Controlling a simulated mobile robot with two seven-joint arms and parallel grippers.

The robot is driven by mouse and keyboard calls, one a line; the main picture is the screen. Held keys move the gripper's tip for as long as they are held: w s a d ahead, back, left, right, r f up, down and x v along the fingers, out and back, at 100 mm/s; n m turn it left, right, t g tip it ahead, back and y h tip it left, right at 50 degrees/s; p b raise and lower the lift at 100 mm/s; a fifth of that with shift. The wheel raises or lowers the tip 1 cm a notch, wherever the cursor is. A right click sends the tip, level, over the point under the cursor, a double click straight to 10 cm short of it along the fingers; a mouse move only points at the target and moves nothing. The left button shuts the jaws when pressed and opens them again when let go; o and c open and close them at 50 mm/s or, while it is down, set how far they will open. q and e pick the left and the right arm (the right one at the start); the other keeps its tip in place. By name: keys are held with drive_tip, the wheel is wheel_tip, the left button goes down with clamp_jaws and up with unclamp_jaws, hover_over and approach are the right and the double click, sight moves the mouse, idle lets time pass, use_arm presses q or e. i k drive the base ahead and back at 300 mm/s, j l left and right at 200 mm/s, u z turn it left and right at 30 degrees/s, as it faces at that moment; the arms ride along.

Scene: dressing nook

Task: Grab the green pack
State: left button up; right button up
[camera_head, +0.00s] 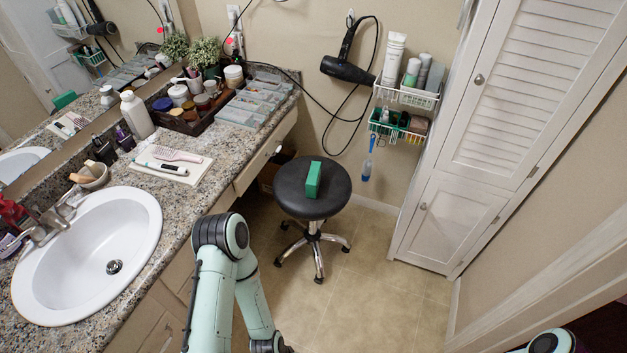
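The green pack (313,179) is a small box standing on the round black seat of a stool (290,194). Nothing touches it except the seat. My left arm comes up at the bottom centre and bends back down, so its gripper is below the frame edge. Only a small part of my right arm shows at the bottom right corner, and its gripper is out of view.
The granite counter (190,215) with a white sink (88,255) runs along the left. A wire rack (405,97) and a hair dryer (347,68) hang on the back wall. A white louvred cabinet (455,220) stands right. Tiled floor (370,290) is clear before the stool.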

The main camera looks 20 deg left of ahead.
sight(312, 183)
drive_tip(key=u, duration=0.4)
drive_tip(key=i+u, duration=0.15)
drive_tip(key=u, duration=0.3)
drive_tip(key=i+j+u, duration=0.1)
drive_tip(key=u, duration=0.35)
drive_tip(key=i+u, duration=0.2)
drive_tip(key=u, duration=0.2)
